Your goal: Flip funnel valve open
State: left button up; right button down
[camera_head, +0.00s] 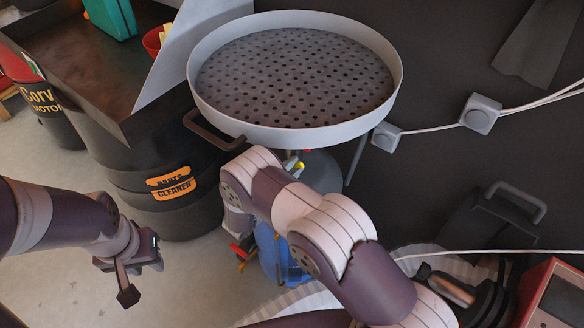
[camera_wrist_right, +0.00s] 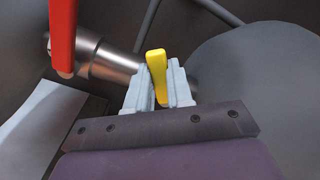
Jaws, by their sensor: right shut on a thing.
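The funnel (camera_head: 295,135) is a round grey pan with a perforated plate, at the top middle of the head view. In the right wrist view my right gripper (camera_wrist_right: 159,84) is shut on the yellow valve handle (camera_wrist_right: 157,62), which stands up between both fingers. A metal pipe (camera_wrist_right: 110,62) runs just behind the handle. My right gripper is hidden behind its arm in the head view. My left gripper (camera_head: 127,283) hangs low at the left, apart from everything; its jaw opening is unclear.
A red lever (camera_wrist_right: 62,35) stands left of the yellow handle in the right wrist view. A black parts cleaner drum (camera_head: 175,210) stands left of the funnel. A blue tank (camera_head: 275,255) is below the funnel. The floor around my left gripper is clear.

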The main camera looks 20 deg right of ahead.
jog(key=c, duration=1)
grip_release()
jog(key=b+v, duration=0.1)
jog(key=v, duration=1.1)
jog(key=shift+s+a+b, duration=0.3)
jog(key=shift+b, duration=0.05)
